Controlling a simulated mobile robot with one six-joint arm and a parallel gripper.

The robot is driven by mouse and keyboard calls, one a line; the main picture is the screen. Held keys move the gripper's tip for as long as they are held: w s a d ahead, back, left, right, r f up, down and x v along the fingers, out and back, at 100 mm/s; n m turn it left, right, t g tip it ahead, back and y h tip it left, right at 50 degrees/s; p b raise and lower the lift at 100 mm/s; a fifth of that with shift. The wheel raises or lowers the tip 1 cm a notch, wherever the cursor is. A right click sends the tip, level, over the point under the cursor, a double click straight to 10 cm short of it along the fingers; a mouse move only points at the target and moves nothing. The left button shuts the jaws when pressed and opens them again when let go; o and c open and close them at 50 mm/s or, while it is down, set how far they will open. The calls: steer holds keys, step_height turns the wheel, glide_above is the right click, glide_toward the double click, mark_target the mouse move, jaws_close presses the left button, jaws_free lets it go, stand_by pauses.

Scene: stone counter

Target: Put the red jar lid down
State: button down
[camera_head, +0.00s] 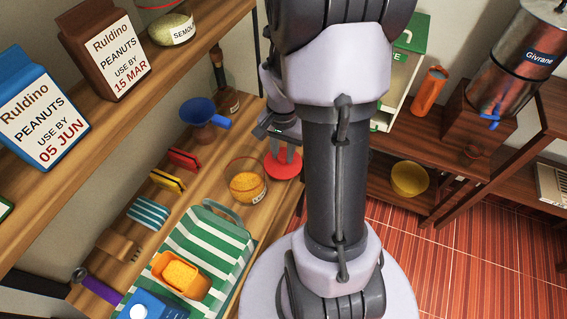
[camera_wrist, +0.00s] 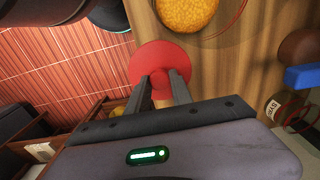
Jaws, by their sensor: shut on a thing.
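The red jar lid (camera_head: 284,166) is a round disc with a knob. It is near the right edge of the wooden counter in the head view, just right of the jar. My gripper (camera_head: 285,152) is above the lid, shut on its knob. In the wrist view the fingers (camera_wrist: 165,88) close on the knob of the red lid (camera_wrist: 150,60), which overlaps the counter edge in the picture. I cannot tell whether the lid touches the counter. An open glass jar (camera_head: 248,184) with orange grains stands beside it; it also shows in the wrist view (camera_wrist: 187,12).
A shelf with peanut packs (camera_head: 105,50) is above. Tiled floor (camera_head: 480,255) lies beyond the edge.

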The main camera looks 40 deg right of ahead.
mark_target(283, 155)
step_height(283, 155, down, 4)
steer(key=shift+r+b, duration=0.2)
steer(key=shift+b, duration=0.3)
steer(key=shift+f, duration=0.2)
steer(key=c, duration=1.1)
jaws_free()
steer(key=shift+c, duration=0.2)
steer(key=shift+r, duration=0.1)
